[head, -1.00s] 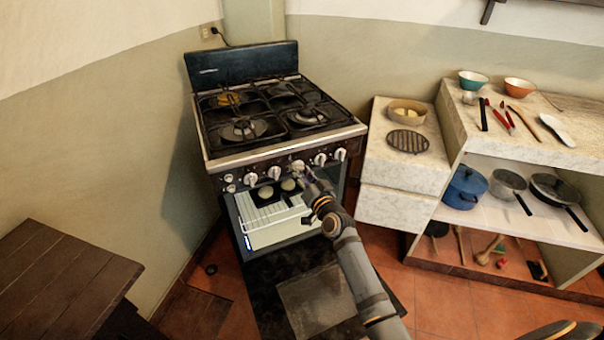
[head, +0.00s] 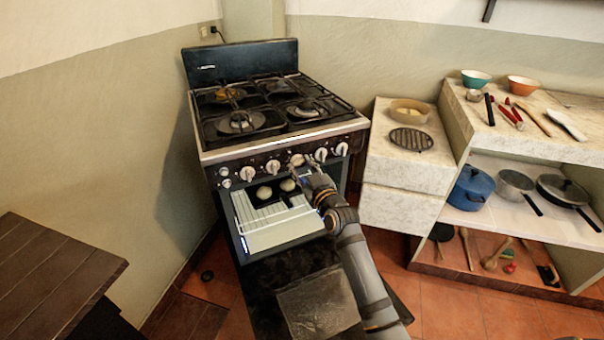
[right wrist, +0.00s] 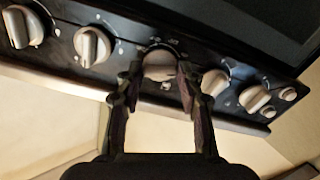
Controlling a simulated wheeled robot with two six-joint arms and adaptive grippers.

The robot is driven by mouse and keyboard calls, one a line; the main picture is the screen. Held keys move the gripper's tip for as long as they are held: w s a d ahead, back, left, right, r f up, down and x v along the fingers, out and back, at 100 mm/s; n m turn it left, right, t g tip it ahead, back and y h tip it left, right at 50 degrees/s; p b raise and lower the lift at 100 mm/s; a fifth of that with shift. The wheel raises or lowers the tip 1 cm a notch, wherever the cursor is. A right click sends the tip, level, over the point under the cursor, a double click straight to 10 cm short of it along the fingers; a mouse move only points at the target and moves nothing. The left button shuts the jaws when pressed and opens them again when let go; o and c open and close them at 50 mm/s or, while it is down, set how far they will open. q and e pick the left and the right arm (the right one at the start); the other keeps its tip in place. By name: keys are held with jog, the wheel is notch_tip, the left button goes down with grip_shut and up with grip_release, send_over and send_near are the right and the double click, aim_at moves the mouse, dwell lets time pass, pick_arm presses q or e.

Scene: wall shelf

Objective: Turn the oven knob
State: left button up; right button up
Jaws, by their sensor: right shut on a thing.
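The oven (head: 270,142) is a dark stove with a row of pale knobs along its front panel. The middle large knob (head: 297,160) also shows in the right wrist view (right wrist: 160,65). My right gripper (head: 303,170) reaches up to it from below. In the right wrist view, the fingers of my right gripper (right wrist: 160,74) stand on either side of this knob and are shut on it. The fingers hide parts of its sides. My left gripper is not in view.
The oven door (head: 318,302) hangs open below my right arm. Inside are a white rack (head: 275,228) and round pale items (head: 264,192). Other knobs (head: 321,154) sit close on both sides. A counter (head: 400,205) stands right; a dark wooden table (head: 50,270) is at left.

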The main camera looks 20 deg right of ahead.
jog(key=n+b, duration=0.1)
jog(key=n, duration=0.2)
jog(key=shift+f+n+b, duration=0.1)
jog(key=shift+n+b, duration=0.2)
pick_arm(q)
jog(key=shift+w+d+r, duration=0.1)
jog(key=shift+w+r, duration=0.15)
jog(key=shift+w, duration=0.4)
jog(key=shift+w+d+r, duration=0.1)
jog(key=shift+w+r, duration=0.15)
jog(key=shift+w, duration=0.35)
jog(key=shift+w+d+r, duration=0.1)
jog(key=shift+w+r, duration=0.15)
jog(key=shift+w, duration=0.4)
pick_arm(e)
jog(key=shift+n, duration=0.4)
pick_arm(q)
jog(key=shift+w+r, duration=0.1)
pick_arm(e)
jog(key=o, duration=1.2)
jog(key=shift+c, duration=0.2)
